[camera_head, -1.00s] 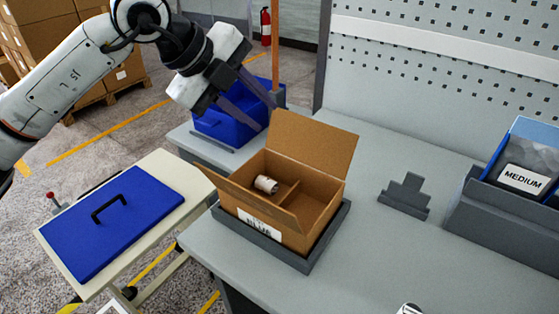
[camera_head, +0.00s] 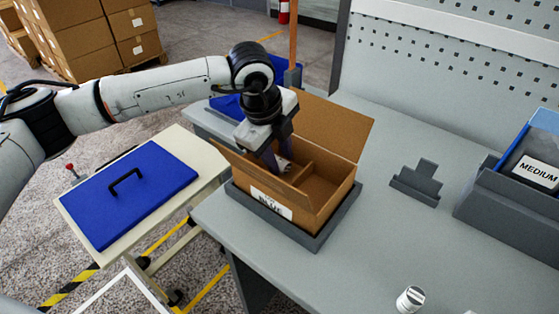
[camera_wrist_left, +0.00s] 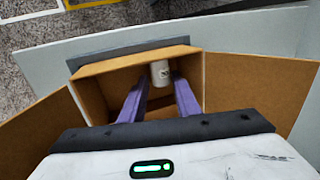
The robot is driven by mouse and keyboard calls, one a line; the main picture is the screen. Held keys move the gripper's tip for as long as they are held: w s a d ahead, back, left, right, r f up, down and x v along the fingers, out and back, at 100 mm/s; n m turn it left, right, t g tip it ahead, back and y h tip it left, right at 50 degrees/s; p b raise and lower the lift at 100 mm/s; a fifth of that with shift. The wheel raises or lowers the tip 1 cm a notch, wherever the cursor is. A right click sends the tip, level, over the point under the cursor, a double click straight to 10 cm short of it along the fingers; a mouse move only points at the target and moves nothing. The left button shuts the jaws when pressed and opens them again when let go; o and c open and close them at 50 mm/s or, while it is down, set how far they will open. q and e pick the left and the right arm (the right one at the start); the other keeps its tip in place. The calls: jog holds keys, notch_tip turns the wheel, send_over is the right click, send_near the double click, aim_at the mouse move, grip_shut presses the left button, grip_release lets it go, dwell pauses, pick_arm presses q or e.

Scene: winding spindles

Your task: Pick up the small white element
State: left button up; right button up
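The small white element (camera_head: 284,163) is a short white cylinder in the left compartment of the open cardboard box (camera_head: 325,197). In the head view the fingers partly hide it. In the left wrist view the white element (camera_wrist_left: 160,73) shows between and just beyond the fingertips, with small dark marks on it. My left gripper (camera_head: 275,160) reaches down into the box from above. Its two purple fingers (camera_wrist_left: 159,84) are apart, with a gap to the element, and hold nothing. My right gripper is not in view.
The box sits in a dark grey tray (camera_head: 326,234) on the grey table (camera_head: 400,240), its flaps open. A grey stepped holder (camera_head: 416,184) and a blue bin labelled MEDIUM (camera_head: 538,150) stand to the right. Another white cylinder (camera_head: 410,298) stands near the front. A blue lid (camera_head: 130,197) is at left.

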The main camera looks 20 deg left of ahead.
aim_at(281, 164)
pick_arm(q)
jog(key=shift+x, duration=0.9)
grip_shut()
notch_tip(281, 164, up, 10)
jog(key=b, duration=0.1)
